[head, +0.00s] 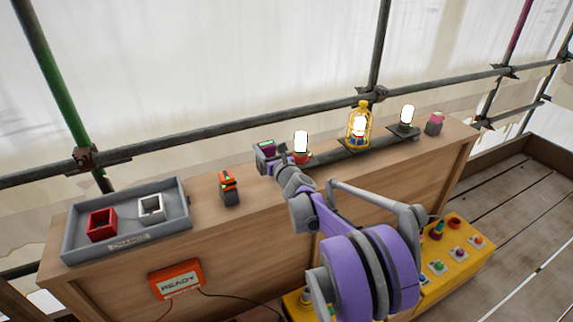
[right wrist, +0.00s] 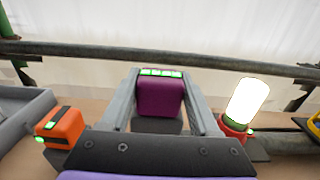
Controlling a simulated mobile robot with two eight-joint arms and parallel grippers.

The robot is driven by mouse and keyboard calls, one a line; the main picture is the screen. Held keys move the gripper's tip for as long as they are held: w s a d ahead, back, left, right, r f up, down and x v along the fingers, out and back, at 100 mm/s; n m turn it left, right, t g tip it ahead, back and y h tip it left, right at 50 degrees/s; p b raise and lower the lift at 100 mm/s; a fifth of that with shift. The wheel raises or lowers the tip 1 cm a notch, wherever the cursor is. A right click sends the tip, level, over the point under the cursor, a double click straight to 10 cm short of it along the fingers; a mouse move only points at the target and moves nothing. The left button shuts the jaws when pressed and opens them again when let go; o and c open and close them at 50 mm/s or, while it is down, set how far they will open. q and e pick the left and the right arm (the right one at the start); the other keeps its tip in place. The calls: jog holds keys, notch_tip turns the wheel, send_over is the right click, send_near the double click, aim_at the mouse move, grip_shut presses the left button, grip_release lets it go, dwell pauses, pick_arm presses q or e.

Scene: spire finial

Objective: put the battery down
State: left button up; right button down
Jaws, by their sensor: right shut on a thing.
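A purple battery (head: 266,146) with green lights along its top edge is between the fingers of my right gripper (head: 266,158). It also shows in the right wrist view (right wrist: 160,98), with the gripper fingers (right wrist: 163,110) against both its sides. The battery is upright over the wooden bench top, left of a lit lamp on a red base (head: 301,145). I cannot tell whether its underside touches the bench. My left gripper is not in view.
An orange and black battery (head: 229,188) stands to the left. A grey tray (head: 75,225) holds red (head: 102,224) and white (head: 151,208) box-shaped holders. A caged lamp (head: 359,127), another lit lamp (head: 407,117) and a pink battery (head: 435,124) stand right. A scaffold rail (head: 215,128) runs behind.

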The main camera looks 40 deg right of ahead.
aim_at(268, 156)
jog(key=f, duration=0.3)
jog(key=shift+s, duration=0.25)
jog(key=shift+w+f+b, duration=0.1)
jog(key=shift+f+b, duration=0.4)
jog(key=shift+f, duration=1.8)
jog(key=shift+f, duration=0.15)
jog(key=shift+c, duration=0.6)
grip_release()
